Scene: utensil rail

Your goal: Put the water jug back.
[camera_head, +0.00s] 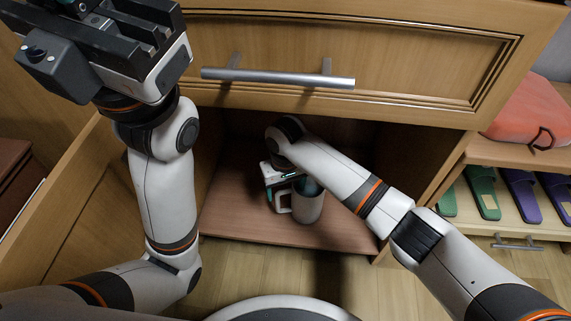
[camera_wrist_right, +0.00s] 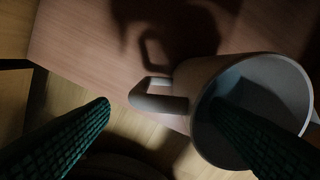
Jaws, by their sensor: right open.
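The water jug (camera_head: 307,205) is a grey-white, open-topped vessel standing on the floor of the open cabinet compartment. Its handle (camera_head: 283,201) points left in the head view. My right gripper (camera_head: 292,183) is at the jug, partly hidden by its own arm. In the right wrist view the jug (camera_wrist_right: 205,80) shows its open mouth, and my open right gripper (camera_wrist_right: 162,104) has the handle between its fingers. One finger overlaps the mouth; I cannot tell how deep it sits. My left gripper (camera_head: 105,48) is raised at the upper left, away from the jug; its jaw opening is unclear.
A closed drawer with a metal bar handle (camera_head: 278,78) is above the compartment. The compartment floor (camera_head: 235,215) is bare left of the jug. At right, a shelf holds several slippers (camera_head: 485,192) and a folded coral item (camera_head: 530,112) above them.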

